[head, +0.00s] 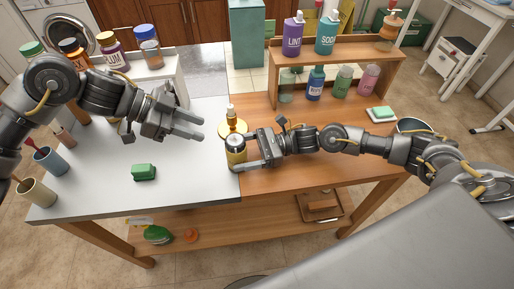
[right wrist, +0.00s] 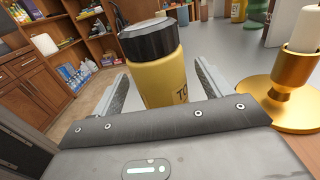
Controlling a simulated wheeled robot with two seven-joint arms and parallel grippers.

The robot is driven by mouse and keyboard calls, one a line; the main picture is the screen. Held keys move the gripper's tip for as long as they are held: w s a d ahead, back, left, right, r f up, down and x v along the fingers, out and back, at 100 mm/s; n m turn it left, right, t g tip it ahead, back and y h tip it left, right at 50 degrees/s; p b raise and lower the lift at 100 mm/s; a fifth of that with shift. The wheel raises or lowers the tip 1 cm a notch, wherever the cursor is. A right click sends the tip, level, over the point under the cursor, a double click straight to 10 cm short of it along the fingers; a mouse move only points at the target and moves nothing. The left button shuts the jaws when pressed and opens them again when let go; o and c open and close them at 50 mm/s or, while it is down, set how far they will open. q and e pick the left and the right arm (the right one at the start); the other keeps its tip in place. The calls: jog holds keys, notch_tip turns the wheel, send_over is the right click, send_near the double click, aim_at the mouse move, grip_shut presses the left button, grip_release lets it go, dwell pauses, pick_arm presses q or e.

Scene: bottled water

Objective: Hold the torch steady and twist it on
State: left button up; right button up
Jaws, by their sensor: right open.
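The torch (head: 236,153) is a yellow cylinder with a dark cap, upright on the table near the seam between its grey and wooden halves. In the right wrist view the torch (right wrist: 165,75) shows part of a label reading "TO". My right gripper (head: 247,154) is open, with its fingers on either side of the torch. In the right wrist view a gap shows at the left finger; contact at the right finger is unclear. My left gripper (head: 196,127) is open and empty above the grey surface, left of the torch and higher in the picture.
A brass candle holder (head: 231,130) with a pale candle stands just behind the torch. A wooden shelf (head: 340,65) with several bottles stands at the back right. The front right of the wooden tabletop is clear.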

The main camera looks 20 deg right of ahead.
jog(key=shift+w+a, duration=0.15)
jog(key=shift+a, duration=0.65)
jog(key=c, duration=1.1)
jog(key=shift+c, duration=0.2)
jog(key=o, duration=0.5)
jog(key=c, duration=0.4)
